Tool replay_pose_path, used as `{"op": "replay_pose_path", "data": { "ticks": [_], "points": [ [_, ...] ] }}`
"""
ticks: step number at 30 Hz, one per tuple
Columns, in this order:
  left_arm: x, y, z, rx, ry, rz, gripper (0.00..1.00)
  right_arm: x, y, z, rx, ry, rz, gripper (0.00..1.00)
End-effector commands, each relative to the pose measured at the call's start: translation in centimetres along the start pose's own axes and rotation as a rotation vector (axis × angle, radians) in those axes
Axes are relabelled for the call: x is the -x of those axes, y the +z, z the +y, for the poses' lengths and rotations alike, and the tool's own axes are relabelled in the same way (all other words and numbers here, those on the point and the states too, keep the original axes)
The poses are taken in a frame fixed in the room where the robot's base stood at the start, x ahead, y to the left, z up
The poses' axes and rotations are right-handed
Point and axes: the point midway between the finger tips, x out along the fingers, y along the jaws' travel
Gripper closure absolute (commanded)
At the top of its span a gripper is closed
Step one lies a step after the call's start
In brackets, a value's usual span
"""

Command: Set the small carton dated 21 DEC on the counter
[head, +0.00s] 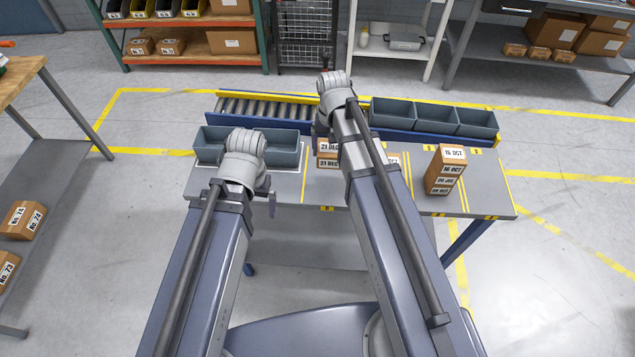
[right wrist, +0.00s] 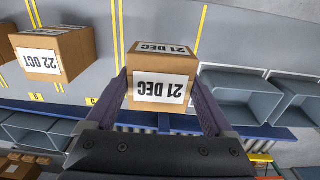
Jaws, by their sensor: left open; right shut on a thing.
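The small carton dated 21 DEC (right wrist: 160,88) is between the two fingers of my right gripper (right wrist: 159,84) in the right wrist view. The gripper is shut on its sides, and two labels show. In the head view this carton (head: 328,152) shows left of my right arm, over the grey counter (head: 290,190); the arm hides part of it. I cannot tell whether it touches the counter. My left gripper (head: 268,196) is open and empty at the counter's front left; only part of it shows.
A carton dated 22 OCT (right wrist: 52,52) shows in the right wrist view. Grey bins (head: 432,118) and a roller conveyor (head: 265,107) line the back.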

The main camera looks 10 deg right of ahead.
Motion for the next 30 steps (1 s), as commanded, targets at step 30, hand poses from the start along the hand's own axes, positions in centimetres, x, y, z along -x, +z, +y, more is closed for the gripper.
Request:
{"op": "replay_pose_path", "data": {
  "ticks": [30],
  "points": [
    [-8.1,-0.5,0.8,0.000,0.000,0.000,0.00,-8.2,0.0,0.0,0.000,0.000,0.000,0.90]
  ]
}}
